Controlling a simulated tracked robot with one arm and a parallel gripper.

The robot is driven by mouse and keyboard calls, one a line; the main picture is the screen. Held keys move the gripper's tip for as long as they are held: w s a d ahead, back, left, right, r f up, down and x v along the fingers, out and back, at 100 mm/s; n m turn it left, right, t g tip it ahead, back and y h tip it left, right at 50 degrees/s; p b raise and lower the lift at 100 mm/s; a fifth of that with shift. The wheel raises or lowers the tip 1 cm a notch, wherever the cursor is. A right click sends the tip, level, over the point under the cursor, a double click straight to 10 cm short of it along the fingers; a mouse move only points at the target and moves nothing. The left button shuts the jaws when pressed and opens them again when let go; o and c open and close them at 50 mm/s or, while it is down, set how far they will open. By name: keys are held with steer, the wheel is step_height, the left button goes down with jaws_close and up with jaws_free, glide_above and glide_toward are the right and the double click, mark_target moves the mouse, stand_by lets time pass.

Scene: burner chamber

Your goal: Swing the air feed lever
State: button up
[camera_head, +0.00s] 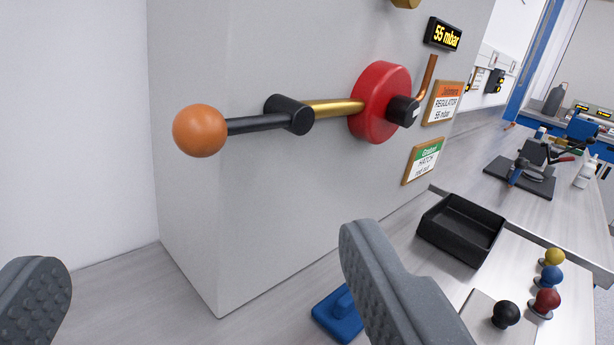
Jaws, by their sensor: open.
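A lever with an orange ball knob (199,131) on a black rod (255,125) sticks out to the left from a black pivot block (289,114). A brass pipe (334,107) runs from the block to a red round disc (382,102) on the grey cabinet (290,195). I take this to be the air feed lever; no label on it names it. The rod lies about level. My gripper (205,275) is open and empty, its two grey fingers wide apart below the lever. The fingers touch nothing that I can see. The knob is fully visible.
A display (443,35) reads 55 mbar, above a regulator sign (444,103) and a hatch sign (423,158). A black tray (461,229), several coloured knobs (551,276) and a blue block (338,316) are at lower right. The space left of the cabinet is clear.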

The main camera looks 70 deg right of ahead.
mark_target(222, 140)
steer(key=x, duration=1.3)
steer(key=shift+w+d, duration=0.2)
